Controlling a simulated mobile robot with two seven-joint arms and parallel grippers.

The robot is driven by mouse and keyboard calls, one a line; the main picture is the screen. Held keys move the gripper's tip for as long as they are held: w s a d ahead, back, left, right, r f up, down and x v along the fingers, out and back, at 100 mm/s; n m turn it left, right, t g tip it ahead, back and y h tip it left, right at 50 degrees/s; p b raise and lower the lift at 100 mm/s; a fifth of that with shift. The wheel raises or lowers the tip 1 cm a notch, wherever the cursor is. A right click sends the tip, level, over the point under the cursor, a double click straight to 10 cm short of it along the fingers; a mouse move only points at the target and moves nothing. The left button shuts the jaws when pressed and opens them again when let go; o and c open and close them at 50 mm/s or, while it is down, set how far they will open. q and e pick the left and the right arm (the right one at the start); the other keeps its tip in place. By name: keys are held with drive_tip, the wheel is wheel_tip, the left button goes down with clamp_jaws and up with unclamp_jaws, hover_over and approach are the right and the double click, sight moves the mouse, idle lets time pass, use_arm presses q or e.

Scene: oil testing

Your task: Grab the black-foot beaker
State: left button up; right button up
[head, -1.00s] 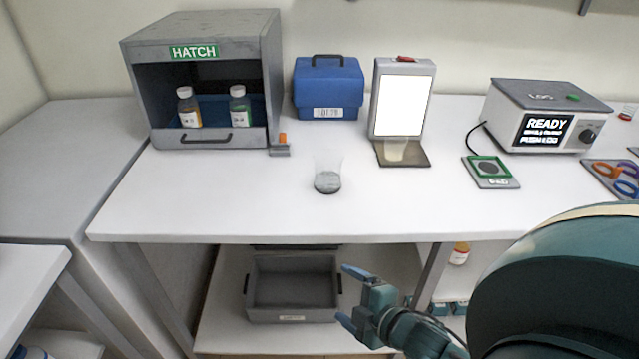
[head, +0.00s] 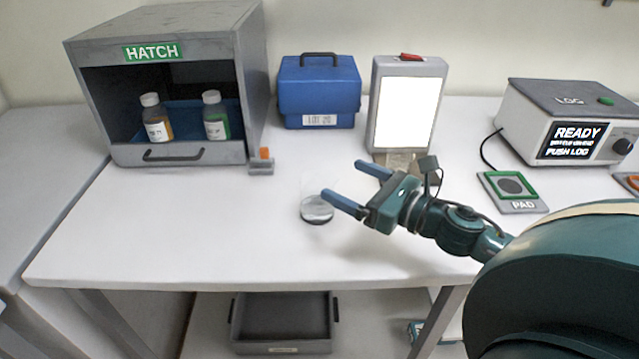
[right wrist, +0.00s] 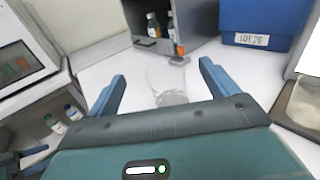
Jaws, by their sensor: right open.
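The black-foot beaker (head: 317,210) is a clear glass with a dark base, standing upright on the white bench. Its clear wall is faint against the bench. My right gripper (head: 342,180) is open and empty, just right of the beaker, with its blue fingers pointing left toward it. The nearer fingertip overlaps the beaker's right edge in the picture; I cannot tell if they touch. In the right wrist view the beaker (right wrist: 168,88) shows between and beyond the open fingers. A dark part at that view's lower left may be my left gripper; its state is unclear.
A second beaker (head: 398,161) stands before the lit panel (head: 403,112), partly behind my right gripper. The hatch box (head: 190,155) holds two bottles. A blue case (head: 320,92), a pad (head: 512,190) and a READY device (head: 565,125) line the bench. The bench front left is clear.

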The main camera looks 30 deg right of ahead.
sight(331, 205)
wheel_tip(331, 205, down, 8)
drive_tip(key=shift+w+r+b, duration=0.1)
drive_tip(key=shift+r+b, duration=0.15)
drive_tip(key=shift+b, duration=0.45)
drive_tip(key=shift+x, duration=0.9)
drive_tip(key=p+x, duration=0.1)
drive_tip(key=x, duration=0.3)
drive_tip(key=shift+w, duration=0.3)
drive_tip(key=shift+w+a+f, duration=0.2)
drive_tip(key=shift+w+a, duration=0.05)
drive_tip(key=shift+w, duration=0.3)
